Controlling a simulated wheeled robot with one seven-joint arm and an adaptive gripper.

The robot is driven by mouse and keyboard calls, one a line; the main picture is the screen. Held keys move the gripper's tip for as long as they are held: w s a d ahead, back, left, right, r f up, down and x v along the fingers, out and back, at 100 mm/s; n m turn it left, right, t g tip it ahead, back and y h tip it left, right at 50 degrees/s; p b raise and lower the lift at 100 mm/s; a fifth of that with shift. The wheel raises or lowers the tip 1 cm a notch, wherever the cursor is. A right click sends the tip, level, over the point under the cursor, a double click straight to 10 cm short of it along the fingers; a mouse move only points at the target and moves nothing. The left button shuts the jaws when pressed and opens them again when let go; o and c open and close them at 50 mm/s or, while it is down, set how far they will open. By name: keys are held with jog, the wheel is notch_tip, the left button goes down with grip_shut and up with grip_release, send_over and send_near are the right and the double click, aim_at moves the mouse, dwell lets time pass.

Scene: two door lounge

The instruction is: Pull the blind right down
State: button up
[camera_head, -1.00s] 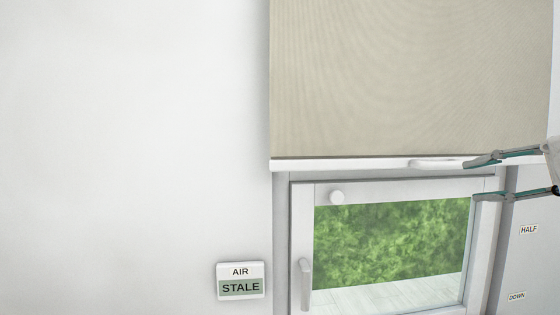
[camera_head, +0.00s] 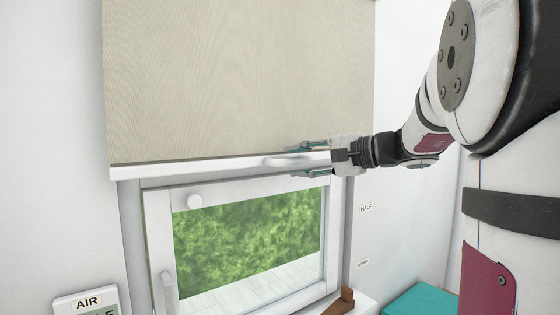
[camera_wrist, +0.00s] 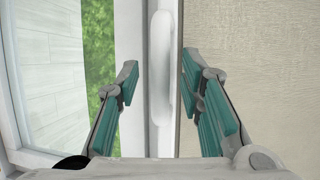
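The beige blind (camera_head: 235,80) covers the upper part of the window, and its white bottom bar (camera_head: 180,170) hangs just above the window frame. A white pull handle (camera_head: 288,161) sticks out from the bar. My gripper (camera_head: 308,160) is at the right end of the handle, one finger above and one below. In the wrist view the handle (camera_wrist: 161,65) lies between the open fingers of my gripper (camera_wrist: 157,85), with gaps on both sides. The lower window pane (camera_head: 250,235) is uncovered.
HALF (camera_head: 366,208) and smaller DOWN (camera_head: 363,263) labels are on the wall right of the window. An AIR display (camera_head: 87,303) is at lower left. A teal-topped object (camera_head: 422,301) stands at lower right.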

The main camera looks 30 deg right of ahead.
jog(key=shift+x, duration=0.9)
grip_shut()
